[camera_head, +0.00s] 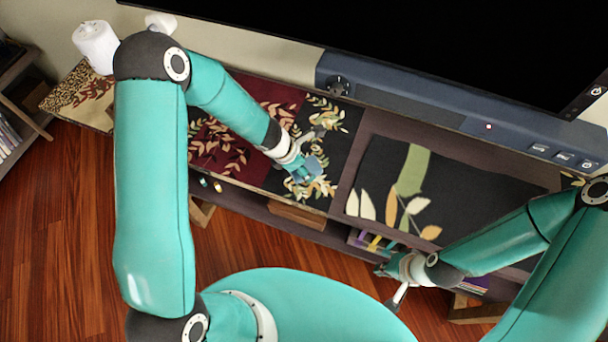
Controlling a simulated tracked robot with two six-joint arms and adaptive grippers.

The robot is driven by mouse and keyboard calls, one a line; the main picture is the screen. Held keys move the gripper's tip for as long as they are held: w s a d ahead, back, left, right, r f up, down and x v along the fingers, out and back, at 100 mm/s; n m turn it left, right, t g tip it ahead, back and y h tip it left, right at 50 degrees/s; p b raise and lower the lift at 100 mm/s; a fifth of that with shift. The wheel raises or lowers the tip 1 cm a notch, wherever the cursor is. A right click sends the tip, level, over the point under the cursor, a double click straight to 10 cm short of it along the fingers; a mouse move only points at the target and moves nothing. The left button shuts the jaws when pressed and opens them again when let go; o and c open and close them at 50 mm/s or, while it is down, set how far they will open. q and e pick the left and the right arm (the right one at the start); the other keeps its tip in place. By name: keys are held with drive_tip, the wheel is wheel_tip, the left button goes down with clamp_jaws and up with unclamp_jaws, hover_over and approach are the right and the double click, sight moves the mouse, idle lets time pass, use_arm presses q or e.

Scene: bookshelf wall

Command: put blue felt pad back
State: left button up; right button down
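A small grey-blue piece (316,166), which looks like the blue felt pad, shows at the fingers of my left gripper (314,152), over the dark leaf-patterned mat (338,118). I cannot tell whether the piece lies on the mat or is held, and the fingers partly hide it. My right gripper (391,284) has its fingers spread apart and looks empty. It hangs in front of the cabinet's front edge, below the black mat with the green stripe and leaves (385,165).
A long cabinet (345,190) runs under a large dark screen (420,40) and a blue-grey bar with a knob and buttons (400,97). Small coloured items (372,243) sit in its lower shelf. A white cylinder (96,45) stands at the far left. Wooden floor (70,230) is clear.

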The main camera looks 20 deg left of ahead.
use_arm(q)
wheel_tip(320, 180, down, 4)
drive_tip(key=b, duration=0.3)
drive_tip(key=shift+f+b, duration=0.15)
drive_tip(key=shift+b, duration=0.2)
drive_tip(key=shift+s, duration=0.15)
drive_tip(key=o, duration=1.5)
drive_tip(key=shift+o, duration=0.2)
drive_tip(key=shift+r, duration=0.2)
